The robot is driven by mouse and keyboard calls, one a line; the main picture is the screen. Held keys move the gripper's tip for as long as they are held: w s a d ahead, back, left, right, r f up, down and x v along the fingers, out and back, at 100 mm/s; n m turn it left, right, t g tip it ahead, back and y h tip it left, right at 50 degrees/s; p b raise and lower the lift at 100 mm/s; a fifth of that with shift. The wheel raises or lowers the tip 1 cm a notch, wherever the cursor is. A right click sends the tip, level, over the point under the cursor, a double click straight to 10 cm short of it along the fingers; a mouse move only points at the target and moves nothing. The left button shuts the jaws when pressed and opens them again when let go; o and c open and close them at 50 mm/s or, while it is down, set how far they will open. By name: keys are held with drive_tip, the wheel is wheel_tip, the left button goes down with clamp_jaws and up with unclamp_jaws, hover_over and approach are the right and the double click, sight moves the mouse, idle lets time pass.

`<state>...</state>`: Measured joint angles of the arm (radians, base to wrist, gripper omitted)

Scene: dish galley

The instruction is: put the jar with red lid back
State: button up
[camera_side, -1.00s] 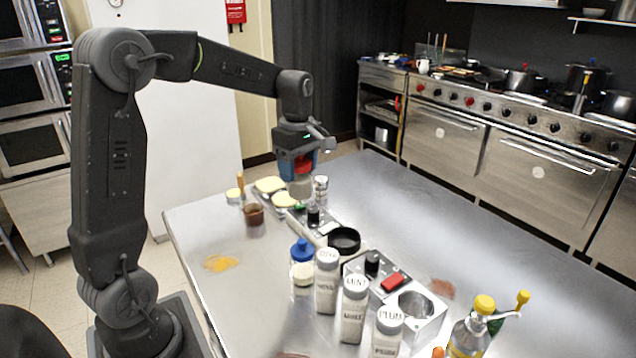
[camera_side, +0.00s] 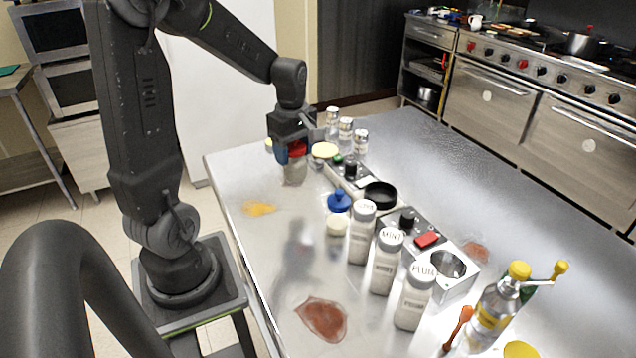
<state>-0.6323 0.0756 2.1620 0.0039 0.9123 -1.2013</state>
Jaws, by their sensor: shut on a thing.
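My gripper (camera_side: 291,153) is shut on the jar with the red lid (camera_side: 296,171), at the far left part of the steel table. The red lid (camera_side: 298,148) shows between the dark fingers, and the pale clear body hangs upright below them. I cannot tell whether the jar's base touches the table. A jar with a blue lid (camera_side: 338,202) stands nearer the camera, to the right and apart from my gripper.
White labelled shakers (camera_side: 384,262) stand in a row at the front centre. Beside them are a black round dish (camera_side: 380,195) and a box with a red button (camera_side: 428,240). Small shakers (camera_side: 346,130) stand behind my gripper.

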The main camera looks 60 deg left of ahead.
drive_tip(key=shift+w+d+f, duration=0.55)
drive_tip(key=shift+w+f, duration=0.15)
drive_tip(key=shift+f, duration=0.5)
drive_tip(key=shift+w+d+f, duration=0.6)
drive_tip(key=shift+w+f, duration=0.15)
drive_tip(key=shift+f, duration=0.45)
drive_tip(key=shift+w+d+f, duration=0.55)
drive_tip(key=shift+w+f, duration=0.15)
drive_tip(key=shift+f, duration=0.5)
drive_tip(key=shift+f, duration=0.15)
drive_tip(key=o, duration=1.2)
